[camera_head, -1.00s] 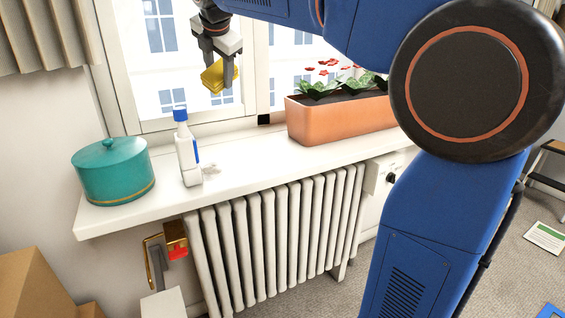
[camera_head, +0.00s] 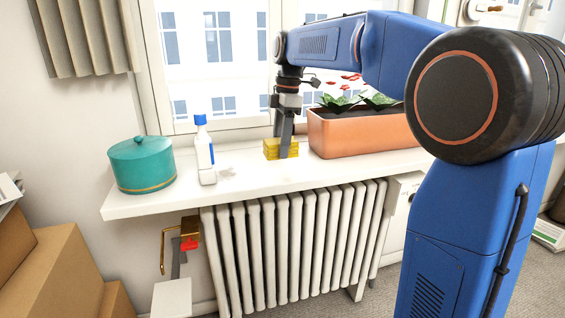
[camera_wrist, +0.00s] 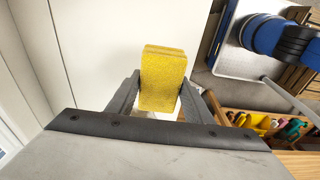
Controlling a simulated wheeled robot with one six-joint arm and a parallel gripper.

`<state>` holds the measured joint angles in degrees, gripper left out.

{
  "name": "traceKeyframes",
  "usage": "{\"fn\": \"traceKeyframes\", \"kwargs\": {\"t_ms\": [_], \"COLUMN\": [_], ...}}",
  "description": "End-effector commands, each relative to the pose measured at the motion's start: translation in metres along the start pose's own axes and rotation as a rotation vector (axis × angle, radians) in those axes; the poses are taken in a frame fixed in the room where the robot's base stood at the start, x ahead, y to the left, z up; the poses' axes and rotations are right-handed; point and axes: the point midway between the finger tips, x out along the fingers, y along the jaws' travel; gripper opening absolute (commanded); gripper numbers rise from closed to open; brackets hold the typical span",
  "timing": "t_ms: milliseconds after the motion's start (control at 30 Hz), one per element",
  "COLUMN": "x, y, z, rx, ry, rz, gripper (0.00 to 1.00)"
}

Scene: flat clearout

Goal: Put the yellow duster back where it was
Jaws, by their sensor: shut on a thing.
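The yellow duster (camera_head: 271,149) is a folded yellow block at the windowsill (camera_head: 240,176), between the white bottle and the planter. My gripper (camera_head: 286,152) points down and is shut on it. In the wrist view the duster (camera_wrist: 163,78) stands between both fingers of my gripper (camera_wrist: 160,92), over a white surface. In the head view its underside appears at the sill's surface; I cannot tell whether it bears on it. The near finger hides part of the duster.
A white bottle with a blue cap (camera_head: 204,152) and a teal lidded tin (camera_head: 142,165) stand to the left on the sill. A terracotta planter (camera_head: 360,132) with red flowers is close on the right. A radiator (camera_head: 290,245) is below. Cardboard boxes (camera_head: 60,270) are at lower left.

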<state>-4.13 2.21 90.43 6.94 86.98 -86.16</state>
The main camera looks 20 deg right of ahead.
Motion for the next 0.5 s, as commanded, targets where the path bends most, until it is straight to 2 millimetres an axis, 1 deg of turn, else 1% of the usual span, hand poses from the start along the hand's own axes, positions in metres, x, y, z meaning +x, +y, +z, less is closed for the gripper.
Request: {"fn": "traceKeyframes", "kwargs": {"t_ms": [33,267,500], "x": [0.005,0.019,0.049], "y": [0.000,0.000,0.000], "z": [0.001,0.002,0.006], "rx": [0.000,-0.001,-0.002], "ry": [0.000,-0.001,-0.001], "rz": [0.000,0.000,0.000], "gripper": [0.26,0.26,0.26]}}
